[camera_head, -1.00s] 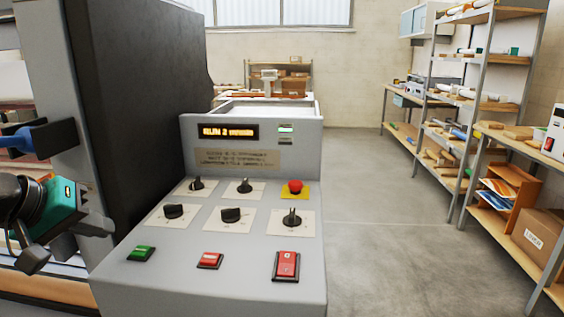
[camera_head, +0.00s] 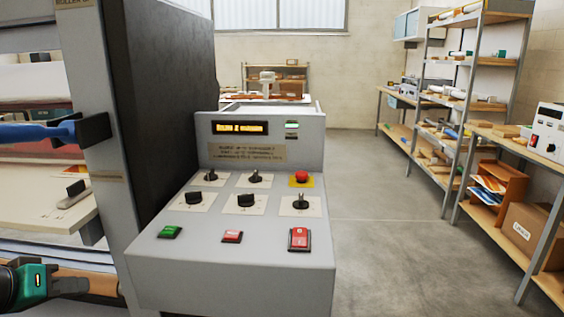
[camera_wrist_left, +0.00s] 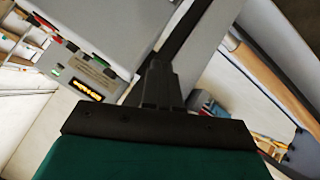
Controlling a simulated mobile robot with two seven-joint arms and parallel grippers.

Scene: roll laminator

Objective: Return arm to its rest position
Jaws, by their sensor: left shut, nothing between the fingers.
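My left gripper (camera_head: 70,286) is low at the left edge in the head view, with its teal body and dark fingers in front of the laminator's lower front. It is shut and empty, apart from the control panel. In the left wrist view its black fingers (camera_wrist_left: 160,75) are together with nothing between them. The laminator's grey control panel (camera_head: 235,258) has several black knobs, a red emergency button (camera_head: 302,178), a green button (camera_head: 170,232), red switches and a lit orange display (camera_head: 240,128). My right gripper is in neither view.
A blue bar with a dark end block (camera_head: 95,128) juts at the laminator's left upright. A pale feed table (camera_head: 40,205) sits below it. Shelves (camera_head: 470,100) and a workbench with a cardboard box (camera_head: 535,232) stand at right. The floor (camera_head: 385,220) between is clear.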

